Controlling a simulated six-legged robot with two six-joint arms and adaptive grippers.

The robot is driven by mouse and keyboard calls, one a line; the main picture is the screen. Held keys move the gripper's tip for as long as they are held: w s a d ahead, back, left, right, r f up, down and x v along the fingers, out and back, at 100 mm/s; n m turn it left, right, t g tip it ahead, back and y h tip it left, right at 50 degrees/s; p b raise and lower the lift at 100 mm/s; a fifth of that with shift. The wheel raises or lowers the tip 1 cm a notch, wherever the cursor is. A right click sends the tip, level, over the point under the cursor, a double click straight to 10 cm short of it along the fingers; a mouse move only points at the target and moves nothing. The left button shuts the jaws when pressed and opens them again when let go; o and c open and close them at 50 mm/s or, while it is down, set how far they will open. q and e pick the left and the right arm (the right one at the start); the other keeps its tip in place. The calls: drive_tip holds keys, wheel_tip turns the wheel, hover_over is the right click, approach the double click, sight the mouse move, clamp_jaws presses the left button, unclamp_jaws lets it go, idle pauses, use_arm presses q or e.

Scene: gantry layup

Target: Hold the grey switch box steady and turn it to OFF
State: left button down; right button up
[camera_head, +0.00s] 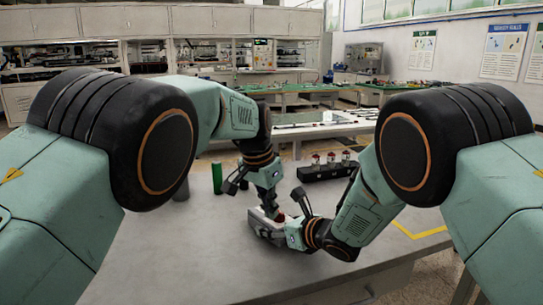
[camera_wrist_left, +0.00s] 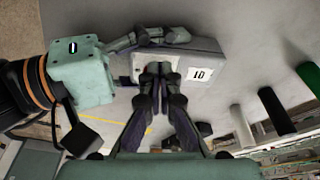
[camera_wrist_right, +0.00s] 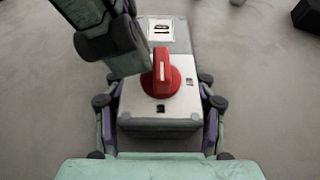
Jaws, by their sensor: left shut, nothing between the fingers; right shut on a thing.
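The grey switch box (camera_head: 258,222) lies on the table in front of me, with a white top and a red knob. In the right wrist view the red knob (camera_wrist_right: 161,78) shows its white mark pointing along the box toward a printed label (camera_wrist_right: 160,30). My right gripper (camera_wrist_right: 160,118) is shut around the sides of the box. My left gripper (camera_head: 270,210) is above the box with its fingers (camera_wrist_left: 160,68) together and empty. In the right wrist view it overlaps the knob's left edge; I cannot tell whether it touches. The left wrist view hides the knob behind the fingers.
A black rack (camera_head: 325,172) with red-topped items stands behind the box to the right. A green cylinder (camera_head: 217,178) and a dark cylinder (camera_head: 182,190) stand to the left. Yellow tape (camera_head: 420,233) marks the table at right. The front left tabletop is clear.

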use_arm(q)
drive_tip(key=shift+s+d, duration=0.3)
drive_tip(key=shift+s, duration=0.05)
idle(0.5)
drive_tip(key=shift+s+d, duration=0.2)
drive_tip(key=shift+d, duration=0.2)
drive_tip(key=shift+s, duration=0.1)
idle(0.3)
drive_tip(key=shift+s+a+r, duration=0.15)
drive_tip(key=shift+s, duration=0.1)
drive_tip(key=v, duration=0.4)
drive_tip(key=w+d+v, duration=0.1)
drive_tip(key=shift+a+r, duration=0.1)
drive_tip(key=shift+r, duration=0.45)
